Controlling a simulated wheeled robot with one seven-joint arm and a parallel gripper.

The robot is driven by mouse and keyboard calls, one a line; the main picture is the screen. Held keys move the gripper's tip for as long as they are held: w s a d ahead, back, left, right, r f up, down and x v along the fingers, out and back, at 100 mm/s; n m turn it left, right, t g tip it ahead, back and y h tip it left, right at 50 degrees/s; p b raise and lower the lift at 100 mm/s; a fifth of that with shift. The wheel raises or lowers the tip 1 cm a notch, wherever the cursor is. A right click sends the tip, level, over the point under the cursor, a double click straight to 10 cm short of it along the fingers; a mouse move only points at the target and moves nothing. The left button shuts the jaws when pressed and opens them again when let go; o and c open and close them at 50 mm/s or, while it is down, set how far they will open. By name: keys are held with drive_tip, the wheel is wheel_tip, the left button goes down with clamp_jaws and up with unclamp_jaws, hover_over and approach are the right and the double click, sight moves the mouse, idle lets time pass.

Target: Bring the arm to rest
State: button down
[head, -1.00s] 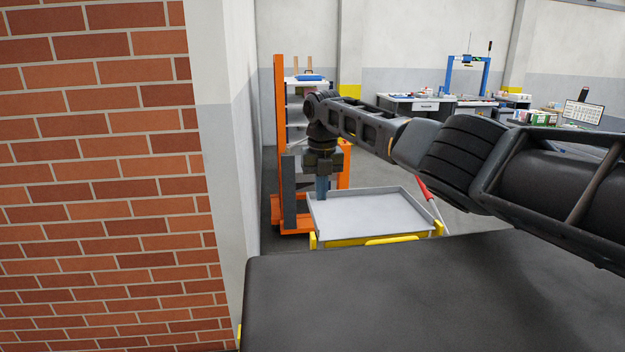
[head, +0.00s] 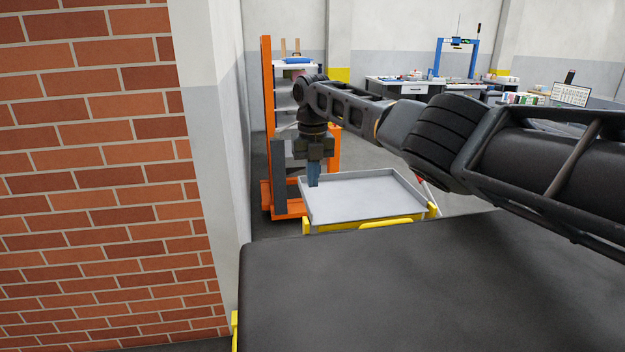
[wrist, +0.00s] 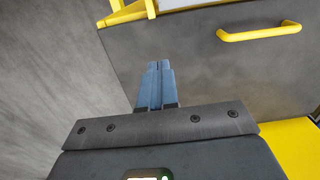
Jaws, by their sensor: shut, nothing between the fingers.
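My arm stretches across the head view from the right edge toward the middle. At its end my gripper (head: 313,182) points down, with its blue fingers together and nothing between them. In the head view the fingers overlap the left edge of a grey tray (head: 365,197) on a yellow frame. In the wrist view the shut fingers (wrist: 157,66) show above the dark gripper body, over a grey floor and a dark panel. I cannot tell the exact gap between the fingers and the tray.
A brick wall (head: 95,200) with a pale corner stands close on the left. An orange stacker (head: 268,120) is behind the gripper. Workbenches (head: 405,90) stand at the back right. A yellow handle (wrist: 258,34) sits on the dark panel in the wrist view.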

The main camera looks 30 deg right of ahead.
wheel_tip(320, 180, up, 7)
drive_tip(key=b, duration=0.1)
idle(0.5)
wheel_tip(320, 180, down, 6)
drive_tip(key=p, duration=0.2)
drive_tip(key=shift+s+f, duration=0.15)
drive_tip(key=shift+s, duration=0.2)
drive_tip(key=shift+a+f, duration=0.1)
